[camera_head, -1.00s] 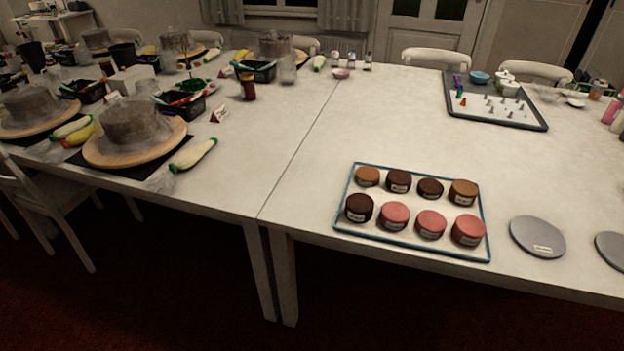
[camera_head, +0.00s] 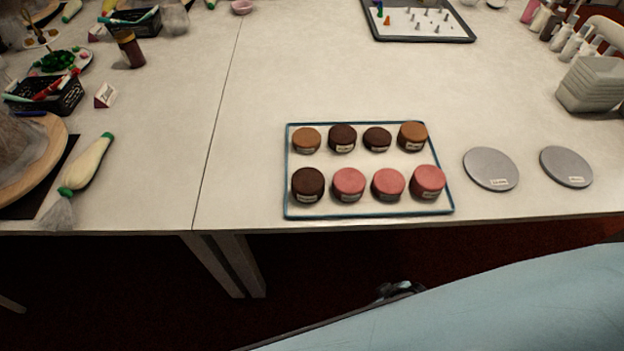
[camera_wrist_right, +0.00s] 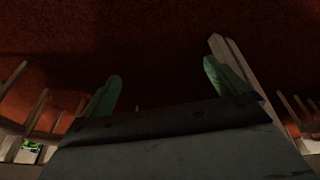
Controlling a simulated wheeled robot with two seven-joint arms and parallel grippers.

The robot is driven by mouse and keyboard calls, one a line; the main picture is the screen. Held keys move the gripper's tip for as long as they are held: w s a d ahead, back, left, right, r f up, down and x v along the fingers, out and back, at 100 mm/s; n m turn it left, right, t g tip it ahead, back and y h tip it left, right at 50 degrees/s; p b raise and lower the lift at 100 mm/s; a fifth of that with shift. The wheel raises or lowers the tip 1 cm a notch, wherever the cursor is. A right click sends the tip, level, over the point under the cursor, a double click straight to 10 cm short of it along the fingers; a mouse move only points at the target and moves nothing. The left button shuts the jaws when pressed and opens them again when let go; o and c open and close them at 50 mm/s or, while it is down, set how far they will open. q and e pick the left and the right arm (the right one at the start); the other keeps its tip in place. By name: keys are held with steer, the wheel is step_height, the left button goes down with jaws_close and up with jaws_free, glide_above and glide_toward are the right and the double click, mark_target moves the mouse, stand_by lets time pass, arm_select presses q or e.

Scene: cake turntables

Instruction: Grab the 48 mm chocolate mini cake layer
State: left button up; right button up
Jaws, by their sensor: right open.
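Three dark brown mini cake layers stand on a blue-rimmed tray (camera_head: 370,212): one in the near left corner (camera_head: 308,184) and two in the back row, a left one (camera_head: 342,138) and a right one (camera_head: 377,139). The right one looks the smallest. Their labels are too small to read, so I cannot tell which is 48 mm. My right gripper (camera_wrist_right: 163,88) is open and empty in the right wrist view, with its green fingers apart over the dark red floor, away from the cakes. My left gripper is not in view.
The tray also holds pink layers (camera_head: 388,184) and lighter brown ones (camera_head: 306,140). Two grey discs (camera_head: 490,168) (camera_head: 566,166) lie to its right. My light blue arm fills the lower right, before the table edge. White tabletop (camera_head: 310,70) behind the tray is clear.

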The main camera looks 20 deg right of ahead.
steer(key=w+a+r+n+t+y+p, duration=0.1)
steer(key=w+a+r, duration=0.15)
steer(key=r, duration=0.65)
steer(key=w+a+r+n+t+y, duration=0.1)
steer(key=w+a+r, duration=0.15)
steer(key=r, duration=0.55)
steer(key=w+a+r+n+t+y+p, duration=0.15)
steer(key=w+r, duration=0.25)
steer(key=r, duration=0.5)
steer(key=n+t+y+b, duration=0.2)
steer(key=t+y, duration=0.1)
steer(key=y, duration=0.1)
glide_toward(312, 181)
steer(key=x, duration=0.3)
steer(key=shift+w+r, duration=0.1)
steer(key=shift+w, duration=0.3)
steer(key=x, duration=0.4)
steer(key=shift+a+f+b, duration=0.35)
steer(key=shift+b, duration=0.05)
steer(key=shift+w+a+f, duration=0.15)
steer(key=c, duration=1)
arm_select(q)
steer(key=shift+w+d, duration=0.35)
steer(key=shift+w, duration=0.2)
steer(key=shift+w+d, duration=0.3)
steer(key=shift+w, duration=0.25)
arm_select(e)
steer(key=shift+c, duration=0.4)
